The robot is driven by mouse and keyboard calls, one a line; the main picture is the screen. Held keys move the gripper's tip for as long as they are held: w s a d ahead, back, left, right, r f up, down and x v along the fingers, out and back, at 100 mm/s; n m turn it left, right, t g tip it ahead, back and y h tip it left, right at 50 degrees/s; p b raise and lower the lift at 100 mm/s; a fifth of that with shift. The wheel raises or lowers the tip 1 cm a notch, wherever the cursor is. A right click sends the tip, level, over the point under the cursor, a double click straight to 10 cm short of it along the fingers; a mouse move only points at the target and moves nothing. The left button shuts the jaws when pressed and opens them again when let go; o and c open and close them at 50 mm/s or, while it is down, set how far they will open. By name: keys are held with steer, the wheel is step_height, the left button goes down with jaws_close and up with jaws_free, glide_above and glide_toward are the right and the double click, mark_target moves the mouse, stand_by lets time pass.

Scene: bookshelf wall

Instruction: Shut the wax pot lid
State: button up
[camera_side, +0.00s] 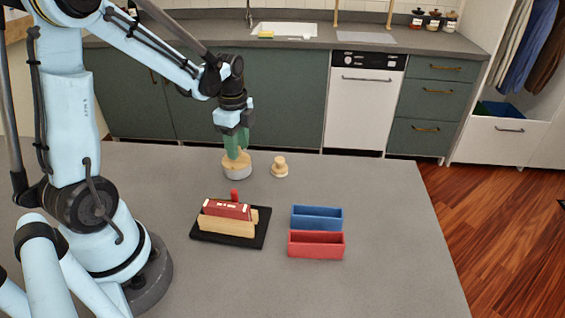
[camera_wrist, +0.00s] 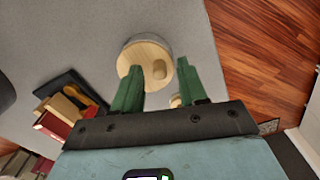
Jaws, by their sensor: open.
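The wax pot (camera_side: 237,174) is a low, round grey pot near the back of the grey table. Its pale wooden lid (camera_side: 238,160) is at its top and looks tilted in the side view; I cannot tell how far it stands open. In the wrist view the round lid (camera_wrist: 140,56) shows a small knob, with the pot's grey wall (camera_wrist: 150,37) behind it. My gripper (camera_side: 236,150) points down at the lid, its green fingers close above or beside it. In the wrist view my gripper (camera_wrist: 158,69) is open, with the knob between its fingertips. Contact cannot be told.
A small turned wooden piece (camera_side: 280,167) stands right of the pot. In front are a black tray (camera_side: 203,238) bearing a wooden block and a red-topped piece, a blue bin (camera_side: 317,218) and a red bin (camera_side: 316,245). The table's right side is clear.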

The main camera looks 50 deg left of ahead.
steer(key=shift+r, duration=0.1)
step_height(320, 180, up, 12)
stand_by(0.6)
steer(key=s+d+f+n+t, duration=0.1)
steer(key=s+d+n+t, duration=0.1)
steer(key=d+n, duration=0.4)
steer(key=s+d+f+n+t, duration=0.1)
steer(key=s+d+n+t, duration=0.1)
steer(key=d+n+t, duration=0.3)
steer(key=d+n, duration=0.1)
steer(key=d, duration=0.2)
steer(key=shift+d+f, duration=0.15)
steer(key=shift+f, duration=0.15)
steer(key=shift+s, duration=0.1)
stand_by(0.3)
